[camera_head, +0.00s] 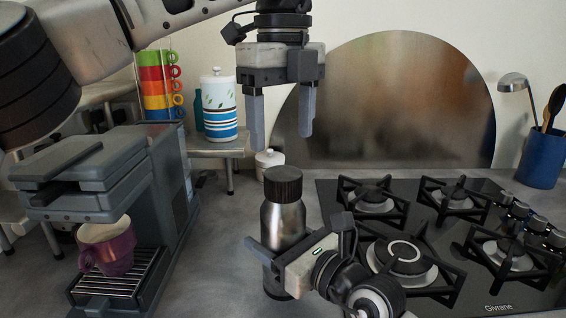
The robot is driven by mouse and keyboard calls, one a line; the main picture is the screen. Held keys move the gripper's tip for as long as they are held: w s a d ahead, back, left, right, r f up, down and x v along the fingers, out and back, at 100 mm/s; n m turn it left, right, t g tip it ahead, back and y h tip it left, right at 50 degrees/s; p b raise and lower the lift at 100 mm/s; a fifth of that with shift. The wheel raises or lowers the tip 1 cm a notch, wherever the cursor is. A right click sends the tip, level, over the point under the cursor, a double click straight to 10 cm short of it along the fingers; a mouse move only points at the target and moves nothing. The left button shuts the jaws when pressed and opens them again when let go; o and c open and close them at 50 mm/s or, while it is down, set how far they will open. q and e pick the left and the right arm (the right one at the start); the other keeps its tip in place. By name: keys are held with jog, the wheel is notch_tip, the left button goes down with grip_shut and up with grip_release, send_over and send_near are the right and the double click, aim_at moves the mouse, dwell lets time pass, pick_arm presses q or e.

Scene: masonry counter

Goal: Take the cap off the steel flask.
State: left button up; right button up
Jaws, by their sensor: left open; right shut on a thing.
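The steel flask (283,222) stands upright on the grey counter, in front of the hob's left edge. Its dark ribbed cap (283,184) sits on top of it. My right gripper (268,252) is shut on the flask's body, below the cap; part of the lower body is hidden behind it. My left gripper (281,134) is open and empty. It points down above the cap, with its fingertips apart from it.
A black gas hob (437,215) with several burners lies to the right. A coffee machine (163,185) with a purple cup (107,249) stands at left. A small white lidded pot (268,160) is behind the flask. A blue utensil holder (541,158) stands far right.

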aim_at(283, 173)
pick_arm(q)
jog(key=m, duration=0.5)
jog(key=shift+m, duration=0.3)
jog(key=m, duration=1.4)
jog(key=shift+m, duration=0.3)
jog(key=m, duration=2.1)
jog(key=shift+m, duration=0.4)
jog(key=m, duration=0.6)
jog(key=shift+m, duration=0.3)
jog(key=shift+f, duration=4.05)
